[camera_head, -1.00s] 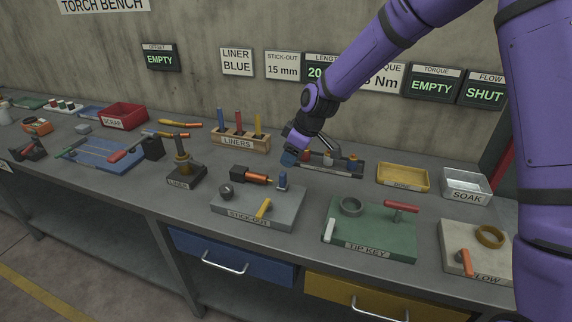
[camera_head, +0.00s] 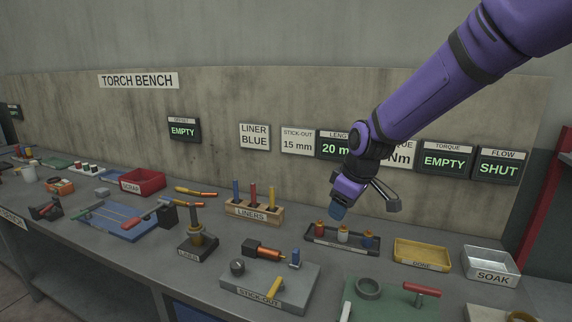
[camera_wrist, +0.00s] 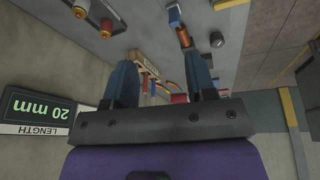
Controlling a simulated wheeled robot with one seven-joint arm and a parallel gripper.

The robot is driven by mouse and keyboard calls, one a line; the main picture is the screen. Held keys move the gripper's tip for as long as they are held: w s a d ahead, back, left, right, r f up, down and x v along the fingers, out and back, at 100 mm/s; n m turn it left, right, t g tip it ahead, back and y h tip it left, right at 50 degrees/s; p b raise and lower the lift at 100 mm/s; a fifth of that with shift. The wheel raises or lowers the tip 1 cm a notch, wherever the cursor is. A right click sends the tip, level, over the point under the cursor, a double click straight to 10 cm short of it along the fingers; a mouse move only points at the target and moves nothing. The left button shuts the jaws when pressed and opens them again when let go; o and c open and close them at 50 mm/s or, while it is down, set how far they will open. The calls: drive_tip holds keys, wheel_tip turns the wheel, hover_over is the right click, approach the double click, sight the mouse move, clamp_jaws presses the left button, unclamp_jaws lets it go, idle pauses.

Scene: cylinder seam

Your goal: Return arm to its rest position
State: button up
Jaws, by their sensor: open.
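My purple arm reaches in from the upper right in the head view. In the wrist view the two blue fingers of my gripper (camera_wrist: 160,85) stand wide apart. Nothing is held between them; the liner block (camera_wrist: 146,68) shows in the gap, farther off. The gripper looks clear of the bench and the things on it.
The LINERS block (camera_head: 255,210), STICK-OUT fixture (camera_head: 300,297), DONE tray (camera_head: 422,254) and SOAK tray (camera_head: 491,263) stand on the bench below. The LENGTH display (camera_wrist: 35,107) on the wall is close beside my gripper in the wrist view. A red post (camera_head: 546,205) stands at right.

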drive_tip(key=s+d+r+m+t+h, duration=0.15)
drive_tip(key=s+d+r+m, duration=0.35)
drive_tip(key=s+d+r, duration=0.75)
drive_tip(key=s+d+m, duration=0.2)
drive_tip(key=s+m, duration=0.1)
drive_tip(key=s, duration=0.5)
drive_tip(key=s+d+r+m, duration=0.1)
drive_tip(key=s+d+m, duration=0.1)
drive_tip(key=s, duration=0.7)
drive_tip(key=shift+d+m+t+h, duration=0.2)
drive_tip(key=shift+m+t+h, duration=0.2)
drive_tip(key=shift+t+h, duration=0.05)
